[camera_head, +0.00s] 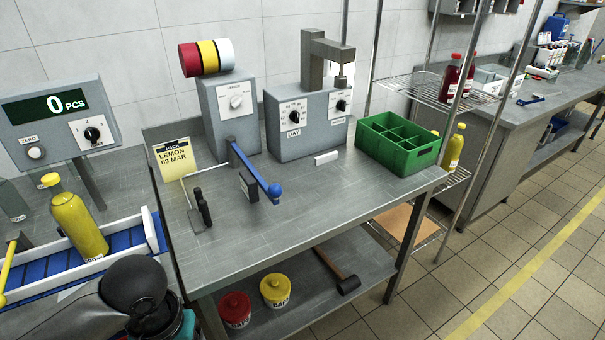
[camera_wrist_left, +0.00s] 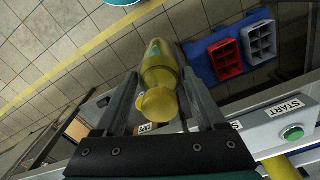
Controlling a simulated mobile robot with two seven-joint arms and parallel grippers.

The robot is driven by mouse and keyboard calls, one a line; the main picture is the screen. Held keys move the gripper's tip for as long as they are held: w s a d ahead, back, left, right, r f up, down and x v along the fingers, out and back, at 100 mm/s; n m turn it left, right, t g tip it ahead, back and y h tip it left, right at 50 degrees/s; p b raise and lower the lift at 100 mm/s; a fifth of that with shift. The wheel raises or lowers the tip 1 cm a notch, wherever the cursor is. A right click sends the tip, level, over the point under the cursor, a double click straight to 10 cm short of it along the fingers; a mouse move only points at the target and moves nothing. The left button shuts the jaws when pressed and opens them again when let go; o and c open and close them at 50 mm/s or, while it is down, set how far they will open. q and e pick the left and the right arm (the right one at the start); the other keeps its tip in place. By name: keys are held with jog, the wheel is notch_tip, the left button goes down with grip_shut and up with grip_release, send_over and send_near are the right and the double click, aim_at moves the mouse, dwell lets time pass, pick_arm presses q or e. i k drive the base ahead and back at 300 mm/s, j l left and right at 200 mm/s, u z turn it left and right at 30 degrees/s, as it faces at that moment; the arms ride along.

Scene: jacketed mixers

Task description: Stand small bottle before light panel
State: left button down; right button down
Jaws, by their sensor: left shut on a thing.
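My left gripper (camera_wrist_left: 160,75) is shut on a small yellow bottle (camera_wrist_left: 159,72), which shows between its two fingers in the left wrist view with its cap towards the camera. Whatever is under the bottle is not clear from this view. In the head view only part of a dark arm of mine shows at the bottom left, and the gripper's fingers are out of view. Another yellow bottle (camera_head: 78,225) stands on the blue conveyor (camera_head: 118,240) at the left. I cannot make out a light panel in either view. My right gripper is not in view.
A steel table (camera_head: 270,205) holds grey machines, a lemon note (camera_head: 176,158) and a green crate (camera_head: 398,143). A counter display (camera_head: 48,107) stands at the left. The wrist view shows a red crate (camera_wrist_left: 225,58) and a green start button (camera_wrist_left: 293,132).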

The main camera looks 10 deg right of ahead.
aim_at(350, 126)
jog(key=i+l+z, duration=0.15)
jog(key=l, duration=0.25)
jog(key=i+l+z, duration=0.1)
jog(key=l, duration=0.25)
jog(key=i+l+z, duration=0.15)
jog(key=l, duration=0.25)
jog(key=i+l+z, duration=0.1)
jog(key=i+l, duration=0.3)
jog(key=l, duration=0.2)
jog(key=i+l, duration=0.2)
jog(key=l, duration=0.15)
jog(key=i+l, duration=0.15)
jog(key=l, duration=0.2)
jog(key=i+l, duration=0.2)
jog(key=l, duration=0.15)
jog(key=l+z, duration=0.05)
